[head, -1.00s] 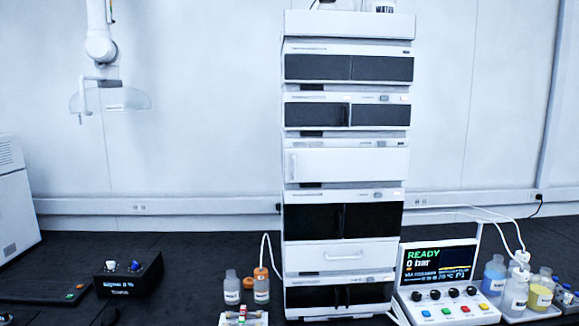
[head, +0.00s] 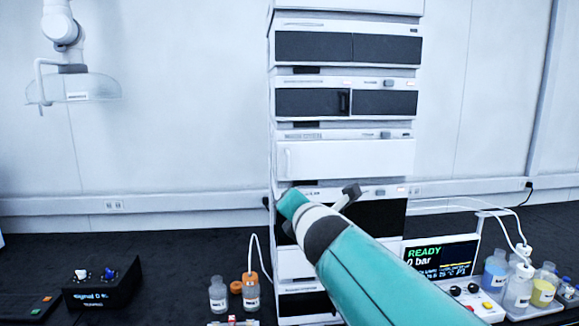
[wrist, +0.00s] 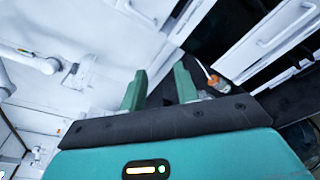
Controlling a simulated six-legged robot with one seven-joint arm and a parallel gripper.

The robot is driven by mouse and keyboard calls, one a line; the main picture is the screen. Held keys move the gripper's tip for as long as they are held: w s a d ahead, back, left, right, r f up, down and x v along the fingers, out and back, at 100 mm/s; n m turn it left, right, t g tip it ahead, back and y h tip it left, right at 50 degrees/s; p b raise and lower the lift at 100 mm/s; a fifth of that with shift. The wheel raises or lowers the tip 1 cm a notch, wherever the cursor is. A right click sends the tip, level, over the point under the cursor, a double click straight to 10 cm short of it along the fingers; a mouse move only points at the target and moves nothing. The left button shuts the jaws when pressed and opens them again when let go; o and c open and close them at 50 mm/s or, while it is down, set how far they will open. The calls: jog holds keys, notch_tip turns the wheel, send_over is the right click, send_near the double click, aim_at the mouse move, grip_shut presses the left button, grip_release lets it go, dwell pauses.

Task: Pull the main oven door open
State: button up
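The white door (head: 350,160) that appears to be the main oven door is shut, in the middle of the instrument stack. Its upright handle (head: 289,162) is near its left edge. In the wrist view a tilted white panel with a slim handle (wrist: 138,12) looks like this door. My gripper (wrist: 159,70) is open, its two green fingers apart with nothing between them. In the head view my teal arm reaches up from the lower right and ends below the door's left side. The fingertips are not clear there. The gap to the handle is hard to judge.
Below the door are a dark-fronted module (head: 380,222) and a white drawer, partly hidden by my arm. Bottles (head: 218,294) stand left of the stack. A control panel (head: 440,260) and a bottle tray (head: 535,313) are on the right.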

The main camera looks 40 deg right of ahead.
aim_at(288, 163)
jog(key=d+r+n+t+y, duration=0.15)
jog(key=d+r+n, duration=0.25)
jog(key=n, duration=0.6)
jog(key=shift+t+h, duration=0.25)
jog(key=shift+t, duration=0.1)
jog(key=x, duration=1.3)
jog(key=shift+w, duration=0.15)
grip_shut()
